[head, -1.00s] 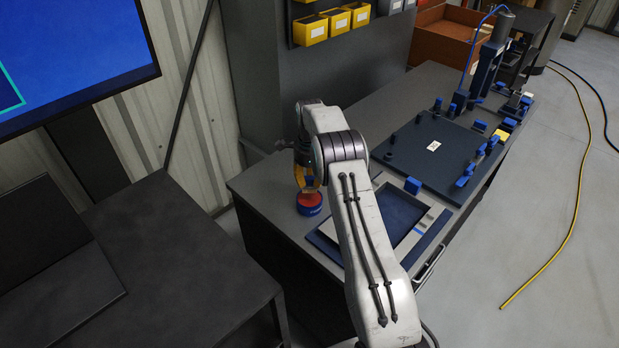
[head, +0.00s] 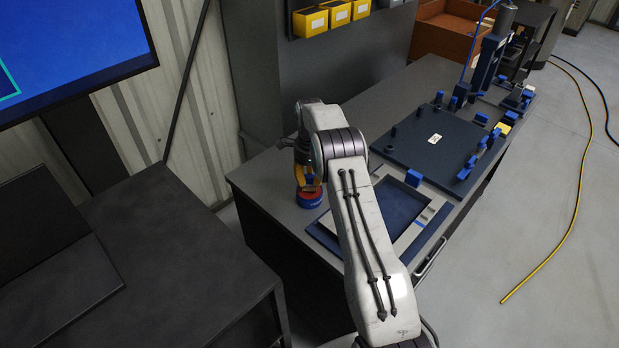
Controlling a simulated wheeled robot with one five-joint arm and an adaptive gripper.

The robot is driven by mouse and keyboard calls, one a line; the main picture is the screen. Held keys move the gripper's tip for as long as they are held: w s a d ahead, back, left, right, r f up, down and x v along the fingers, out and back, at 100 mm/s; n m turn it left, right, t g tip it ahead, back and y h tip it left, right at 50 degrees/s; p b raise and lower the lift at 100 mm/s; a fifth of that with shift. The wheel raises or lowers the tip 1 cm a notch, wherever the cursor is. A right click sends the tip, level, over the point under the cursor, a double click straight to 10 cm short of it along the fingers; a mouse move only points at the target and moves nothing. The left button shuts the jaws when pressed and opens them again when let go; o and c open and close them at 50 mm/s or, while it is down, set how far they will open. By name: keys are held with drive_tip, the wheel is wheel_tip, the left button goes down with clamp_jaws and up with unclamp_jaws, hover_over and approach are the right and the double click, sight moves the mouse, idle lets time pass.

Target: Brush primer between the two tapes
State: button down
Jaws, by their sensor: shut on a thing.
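My gripper (head: 308,180) is at the left end of the bench, pointing down, largely hidden by my own arm. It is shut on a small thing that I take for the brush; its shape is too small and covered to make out. Right below is a round red-and-blue can (head: 309,200), standing on the bench, its top mostly covered by the gripper. I cannot tell whether the held thing touches the can or is inside it. A light grey frame (head: 433,208) with a dark blue middle lies to the right, partly behind my arm. Small blue marks on its right side may be the tapes.
The grey bench (head: 262,176) runs to the back right. Behind the frame is a dark fixture plate (head: 440,150) with several blue blocks. Yellow bins (head: 311,22) hang on the back panel. A dark table (head: 170,240) stands at left; a yellow hose (head: 570,220) lies on the floor.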

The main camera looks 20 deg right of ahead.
sight(309, 178)
drive_tip(key=shift+f+b, duration=0.5)
drive_tip(key=shift+f, duration=0.05)
idle(2.0)
drive_tip(key=shift+r, duration=0.1)
drive_tip(key=shift+r+p, duration=2.15)
drive_tip(key=shift+r, duration=1.35)
drive_tip(key=shift+a, duration=0.1)
drive_tip(key=s+a+r+n, duration=0.1)
drive_tip(key=s+a+n, duration=0.3)
drive_tip(key=n, duration=0.7)
drive_tip(key=s+a+r+n, duration=0.2)
drive_tip(key=s+a+n, duration=0.2)
drive_tip(key=s+n, duration=0.3)
drive_tip(key=s+a+r+n+b, duration=0.1)
drive_tip(key=s+a+n, duration=0.3)
drive_tip(key=n, duration=1.1)
drive_tip(key=s, duration=0.2)
drive_tip(key=shift+s+a+r, duration=0.25)
drive_tip(key=shift+s, duration=0.05)
